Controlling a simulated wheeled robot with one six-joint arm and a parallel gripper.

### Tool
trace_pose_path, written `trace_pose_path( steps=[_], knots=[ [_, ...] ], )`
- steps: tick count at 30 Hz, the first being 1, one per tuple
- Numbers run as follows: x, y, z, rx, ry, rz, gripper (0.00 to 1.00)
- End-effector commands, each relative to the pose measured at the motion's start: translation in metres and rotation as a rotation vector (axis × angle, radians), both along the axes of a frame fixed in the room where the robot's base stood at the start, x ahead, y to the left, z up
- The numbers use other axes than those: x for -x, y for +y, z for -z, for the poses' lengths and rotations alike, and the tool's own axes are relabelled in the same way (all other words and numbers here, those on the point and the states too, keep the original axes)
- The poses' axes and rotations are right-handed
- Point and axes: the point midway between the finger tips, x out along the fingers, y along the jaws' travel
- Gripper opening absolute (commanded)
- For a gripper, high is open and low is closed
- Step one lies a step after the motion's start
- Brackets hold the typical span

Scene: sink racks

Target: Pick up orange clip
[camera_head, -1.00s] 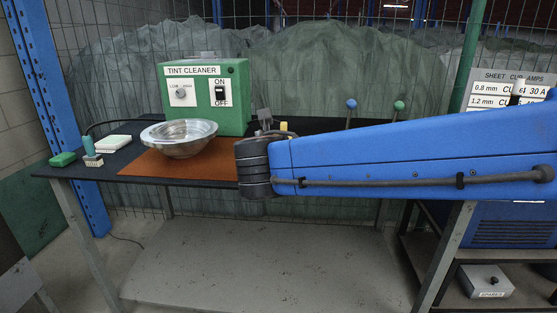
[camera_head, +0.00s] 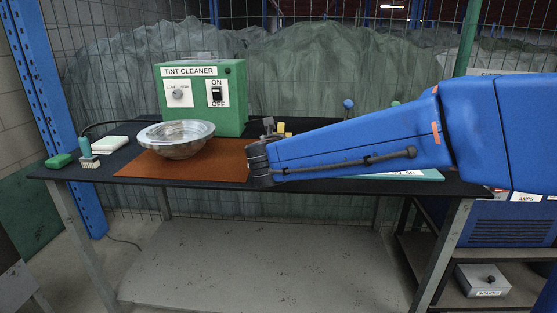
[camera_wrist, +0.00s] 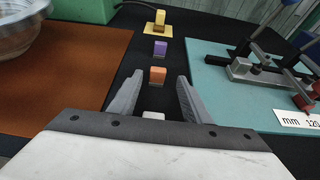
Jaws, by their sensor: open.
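The orange clip (camera_wrist: 157,76) is a small block on the black table top in the wrist view. My gripper (camera_wrist: 160,80) is open, with one grey finger to each side of the clip in the picture. No contact shows, and I cannot tell the height of the fingertips above the table. A purple clip (camera_wrist: 160,48) and a yellow clip (camera_wrist: 158,22) stand in line beyond it. A small white block (camera_wrist: 153,115) shows nearer, between the fingers. In the head view my arm hides the orange clip; yellow shows (camera_head: 282,128) behind the wrist.
An orange-brown mat (camera_wrist: 90,80) with a metal bowl (camera_head: 176,138) lies left of the clips. A teal board (camera_wrist: 225,95) with clamps (camera_wrist: 250,70) lies to the right. The green tint cleaner box (camera_head: 203,100) stands behind. The black strip between mat and board holds the clips.

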Motion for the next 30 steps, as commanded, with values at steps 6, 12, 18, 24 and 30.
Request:
trace_pose_path(
  steps=[6,12,18,24,30],
  knots=[
    [-0.021,0.003,0.011,0.002,0.002,0.002,0.44],
    [-0.043,0.002,0.019,0.000,0.001,0.002,0.44],
    [-0.044,0.003,0.020,-0.001,0.000,0.000,0.44],
    [-0.044,0.003,0.020,-0.001,0.000,0.000,0.06],
    [-0.044,0.003,0.019,-0.001,0.000,0.000,0.00]
  ],
)
